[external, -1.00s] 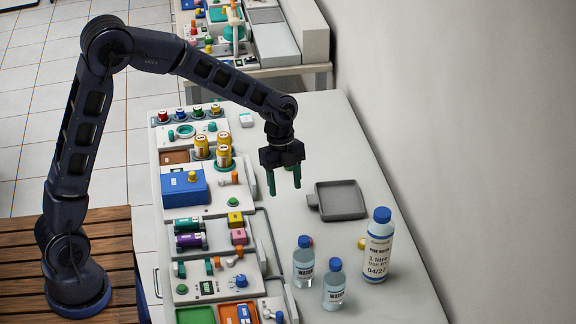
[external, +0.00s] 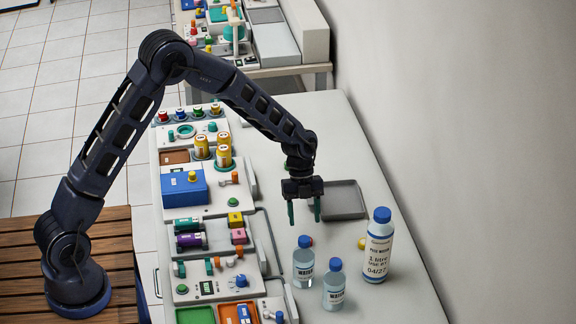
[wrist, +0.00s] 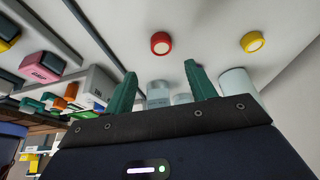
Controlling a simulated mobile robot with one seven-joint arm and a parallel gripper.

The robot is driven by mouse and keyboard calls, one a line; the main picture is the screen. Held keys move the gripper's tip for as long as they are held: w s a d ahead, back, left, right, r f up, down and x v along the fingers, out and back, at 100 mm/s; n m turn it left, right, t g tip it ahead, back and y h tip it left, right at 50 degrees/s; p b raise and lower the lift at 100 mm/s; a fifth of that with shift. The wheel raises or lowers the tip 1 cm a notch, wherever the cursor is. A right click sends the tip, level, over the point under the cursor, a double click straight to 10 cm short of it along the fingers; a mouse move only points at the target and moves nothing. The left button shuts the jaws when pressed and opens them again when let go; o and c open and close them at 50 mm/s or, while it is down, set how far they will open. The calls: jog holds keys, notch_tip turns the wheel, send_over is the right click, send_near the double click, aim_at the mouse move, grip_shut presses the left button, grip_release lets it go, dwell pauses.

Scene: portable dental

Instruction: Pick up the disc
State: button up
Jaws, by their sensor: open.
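Two small discs show in the wrist view: a red disc (wrist: 161,43) and a yellow disc (wrist: 253,42), both on the pale table top. In the external view the yellow disc (external: 362,243) lies beside the large bottle; the red one is mostly hidden, with a bit of red beside a small bottle's cap. My gripper (external: 304,221) is open and empty, green fingers pointing down above the table, left of and behind the yellow disc. In the wrist view the red disc lies ahead of the open fingers (wrist: 160,72), apart from them.
Two small water bottles (external: 303,268) (external: 335,290) and a large bottle (external: 378,255) stand close to the discs. A grey tray (external: 350,206) lies behind my gripper. Panels with coloured parts and a blue box (external: 184,190) fill the table's left side. A wall rises at right.

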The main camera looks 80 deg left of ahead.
jog(key=shift+a+x, duration=0.2)
jog(key=shift+x, duration=1.55)
jog(key=shift+a+x, duration=0.2)
jog(key=shift+x, duration=1.5)
jog(key=shift+w+f, duration=0.1)
jog(key=shift+w, duration=0.1)
jog(key=shift+c, duration=0.3)
jog(key=c, duration=1)
